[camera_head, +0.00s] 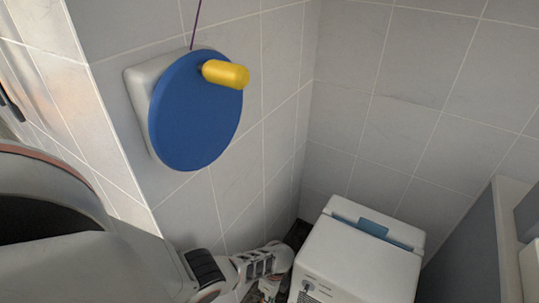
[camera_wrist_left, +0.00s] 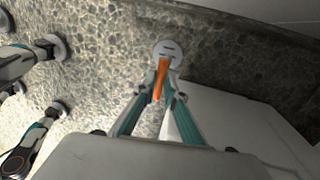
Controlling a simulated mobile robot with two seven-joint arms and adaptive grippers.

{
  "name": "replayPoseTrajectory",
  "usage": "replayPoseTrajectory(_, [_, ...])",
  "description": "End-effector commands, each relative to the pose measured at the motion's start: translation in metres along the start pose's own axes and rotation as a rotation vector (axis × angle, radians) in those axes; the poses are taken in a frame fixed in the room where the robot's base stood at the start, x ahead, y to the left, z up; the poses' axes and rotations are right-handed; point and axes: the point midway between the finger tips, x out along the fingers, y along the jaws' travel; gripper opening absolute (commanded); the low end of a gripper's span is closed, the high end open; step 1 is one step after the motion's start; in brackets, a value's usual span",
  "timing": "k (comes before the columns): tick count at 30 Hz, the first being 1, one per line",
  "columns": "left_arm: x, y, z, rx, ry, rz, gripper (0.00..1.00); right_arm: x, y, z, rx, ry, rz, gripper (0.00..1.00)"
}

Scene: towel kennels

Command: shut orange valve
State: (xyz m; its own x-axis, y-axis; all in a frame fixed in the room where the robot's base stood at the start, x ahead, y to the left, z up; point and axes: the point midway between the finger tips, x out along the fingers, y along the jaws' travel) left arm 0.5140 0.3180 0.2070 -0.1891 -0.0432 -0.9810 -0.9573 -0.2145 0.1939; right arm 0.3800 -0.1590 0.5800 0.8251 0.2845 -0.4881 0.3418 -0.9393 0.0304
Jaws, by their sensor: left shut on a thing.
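The orange valve handle (camera_wrist_left: 159,80) shows in the left wrist view, a narrow lever on a round pale base (camera_wrist_left: 167,49). My left gripper (camera_wrist_left: 164,92) has its teal-sided fingers closed on either side of the lever. In the head view, only part of my left gripper (camera_head: 268,288) shows low in the picture, beside a white box, and the orange valve cannot be made out there. My right gripper is in neither view.
The white box (camera_head: 355,262) with a blue piece on top stands in the tiled corner, close to my left wrist. A blue disc (camera_head: 190,125) with a yellow knob (camera_head: 226,74) is on the left wall. A grey panel (camera_head: 470,250) stands at the right.

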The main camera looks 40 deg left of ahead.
Motion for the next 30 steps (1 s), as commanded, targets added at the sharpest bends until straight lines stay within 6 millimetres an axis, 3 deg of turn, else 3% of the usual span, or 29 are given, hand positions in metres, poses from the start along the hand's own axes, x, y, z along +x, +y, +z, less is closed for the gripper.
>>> replayPoseTrajectory(2, [0.003,0.003,0.003,0.002,-0.005,0.005,0.0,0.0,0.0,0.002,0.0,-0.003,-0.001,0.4])
replayPoseTrajectory(3, [0.003,0.003,0.003,0.002,-0.005,0.005,0.19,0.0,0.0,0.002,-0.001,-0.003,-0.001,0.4])
replayPoseTrajectory(4, [0.003,0.003,0.003,0.002,-0.005,0.005,0.26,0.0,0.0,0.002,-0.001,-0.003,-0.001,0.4])
replayPoseTrajectory(5, [0.003,0.002,0.002,0.001,-0.005,0.004,0.27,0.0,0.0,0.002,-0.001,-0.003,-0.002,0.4])
replayPoseTrajectory(20, [-0.005,0.0,0.0,0.0,0.0,0.0,0.27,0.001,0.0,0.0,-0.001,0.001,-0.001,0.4])
replayPoseTrajectory(30, [-0.037,0.0,0.001,0.0,0.0,-0.002,0.27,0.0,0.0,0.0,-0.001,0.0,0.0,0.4])
